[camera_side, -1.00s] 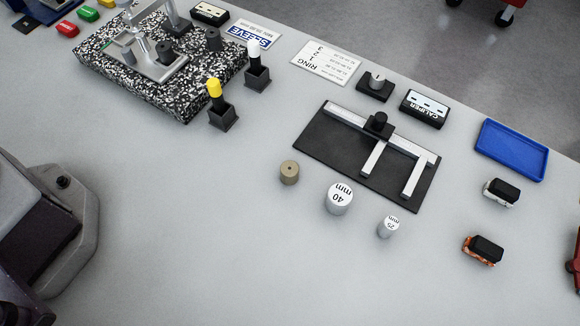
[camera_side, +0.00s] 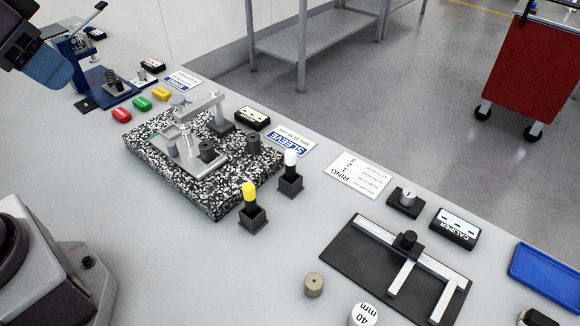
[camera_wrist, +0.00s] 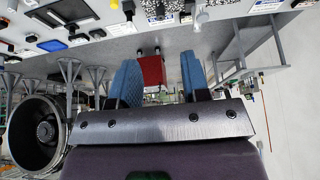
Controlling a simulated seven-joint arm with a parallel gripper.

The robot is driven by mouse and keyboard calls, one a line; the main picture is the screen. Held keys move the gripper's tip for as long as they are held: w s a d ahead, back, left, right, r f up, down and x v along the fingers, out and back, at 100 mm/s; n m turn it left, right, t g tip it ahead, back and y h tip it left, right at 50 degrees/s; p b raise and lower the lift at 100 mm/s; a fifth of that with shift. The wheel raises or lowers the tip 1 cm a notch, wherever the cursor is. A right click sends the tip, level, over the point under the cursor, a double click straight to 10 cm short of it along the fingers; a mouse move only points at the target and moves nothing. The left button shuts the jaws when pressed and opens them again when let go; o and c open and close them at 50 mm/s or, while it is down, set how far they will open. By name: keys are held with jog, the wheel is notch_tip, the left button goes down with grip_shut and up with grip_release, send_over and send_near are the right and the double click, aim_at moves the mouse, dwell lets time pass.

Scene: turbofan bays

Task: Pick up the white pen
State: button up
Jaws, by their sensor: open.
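The white pen (camera_side: 290,160) has a white top and a dark lower part. It stands upright in a small black holder (camera_side: 290,187) beside the speckled block in the side view. My gripper shows at the upper left of the side view, where a blue finger (camera_side: 48,66) is visible, far from the pen and above the table. In the wrist view my gripper (camera_wrist: 159,62) has its two blue fingers wide apart with nothing held between them. I cannot make out the pen clearly in the wrist view.
A yellow-topped pen (camera_side: 249,194) stands in a similar holder close by, nearer the camera. The speckled block (camera_side: 200,195) carries a metal gauge stand (camera_side: 190,145). A SLEEVE card (camera_side: 290,140) lies behind the white pen. A caliper board (camera_side: 345,262) lies to the right.

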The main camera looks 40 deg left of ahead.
jog(key=shift+o, duration=0.2)
jog(key=shift+o, duration=0.9)
